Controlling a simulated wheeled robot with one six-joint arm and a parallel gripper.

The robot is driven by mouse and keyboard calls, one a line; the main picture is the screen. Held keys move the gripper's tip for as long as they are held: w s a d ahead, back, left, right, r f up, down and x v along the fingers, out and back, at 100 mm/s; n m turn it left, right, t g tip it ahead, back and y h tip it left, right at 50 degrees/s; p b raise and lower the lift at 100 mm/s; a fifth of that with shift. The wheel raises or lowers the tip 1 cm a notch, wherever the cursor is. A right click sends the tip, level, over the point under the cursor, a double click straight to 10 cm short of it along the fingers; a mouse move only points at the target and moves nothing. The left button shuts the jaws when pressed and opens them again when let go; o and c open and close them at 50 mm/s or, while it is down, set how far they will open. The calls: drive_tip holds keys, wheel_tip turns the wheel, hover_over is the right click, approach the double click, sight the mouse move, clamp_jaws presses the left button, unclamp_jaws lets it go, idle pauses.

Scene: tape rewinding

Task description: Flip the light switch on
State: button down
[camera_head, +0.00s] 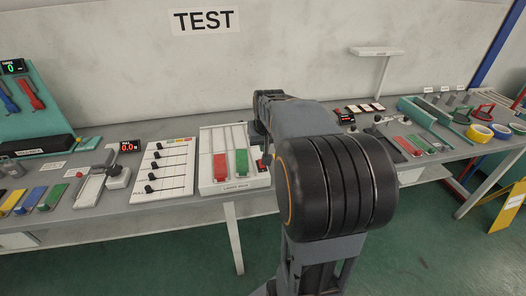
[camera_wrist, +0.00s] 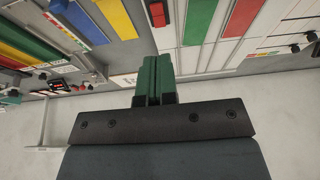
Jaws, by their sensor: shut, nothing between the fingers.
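A small black switch with a red rocker, which looks like the light switch (camera_head: 263,163), sits at the right edge of a white panel (camera_head: 208,143) on the bench. In the wrist view the red rocker (camera_wrist: 156,13) shows at the top, just beyond my fingertips. My gripper (camera_wrist: 154,62) has green fingers pressed together, with nothing between them. The fingertips point toward the switch; I cannot tell whether they touch anything. The rocker's on or off position is too small to tell. In the head view my gripper is hidden behind my arm.
The white panel carries a red block (camera_head: 220,167) and a green block (camera_head: 242,162) beside the switch. A slider board (camera_head: 163,170) stands to its left. A plain wall (camera_head: 300,50) rises behind the bench. Yellow and blue tape rolls (camera_head: 480,132) lie at the right.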

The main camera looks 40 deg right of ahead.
drive_tip(key=shift+v, duration=1.35)
drive_tip(key=s+a+f+n+y, duration=0.1)
drive_tip(key=s+a+f+n, duration=0.1)
drive_tip(key=s+a, duration=0.4)
drive_tip(key=s+a+f+n, duration=0.2)
drive_tip(key=s+a+f, duration=0.2)
drive_tip(key=s+a, duration=0.3)
drive_tip(key=a, duration=0.5)
drive_tip(key=shift+a+n+y, duration=0.15)
drive_tip(key=shift+n+y, duration=0.25)
drive_tip(key=shift+a, duration=0.1)
